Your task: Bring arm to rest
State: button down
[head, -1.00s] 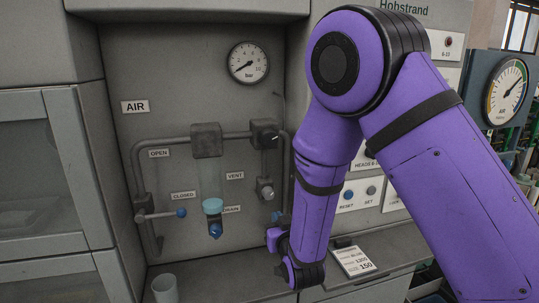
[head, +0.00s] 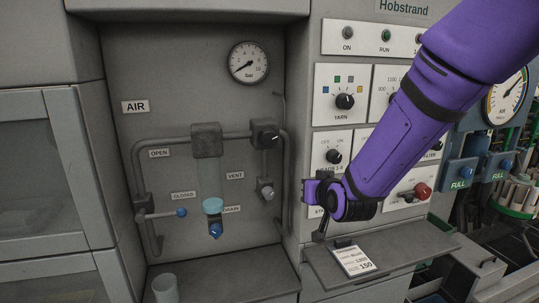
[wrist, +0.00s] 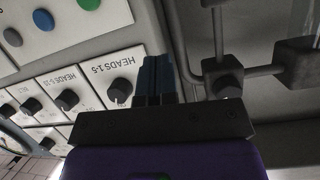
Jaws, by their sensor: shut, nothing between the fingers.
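My purple arm reaches in from the upper right of the head view. My gripper (head: 310,204) is in front of the left side of the control panel, just above the small shelf. In the wrist view my gripper's dark blue fingers (wrist: 157,78) are together and hold nothing. They show beside the HEADS 1-5 knob (wrist: 120,90); whether they touch the panel cannot be told. The arm hides parts of the panel's lower rows.
The air recess at left holds a pressure gauge (head: 249,62), pipes, a lever with a blue tip (head: 181,212) and a filter bowl (head: 212,206). A cup (head: 165,288) stands on the ledge. A card (head: 354,260) lies on the small shelf (head: 400,250).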

jog(key=s+d+r+g, duration=0.2)
jog(key=s+d+r, duration=0.4)
jog(key=d, duration=0.1)
jog(key=s+d+r+g+h, duration=0.1)
jog(key=s+d, duration=0.3)
jog(key=s, duration=0.4)
jog(key=s+d+r+m+g+h, duration=0.1)
jog(key=s+d+r+g, duration=0.2)
jog(key=s, duration=0.6)
jog(key=s+d+r+g+h, duration=0.1)
jog(key=s+d+r+g, duration=0.1)
jog(key=s+d, duration=0.3)
jog(key=s, duration=0.3)
jog(key=shift+s+d, duration=0.2)
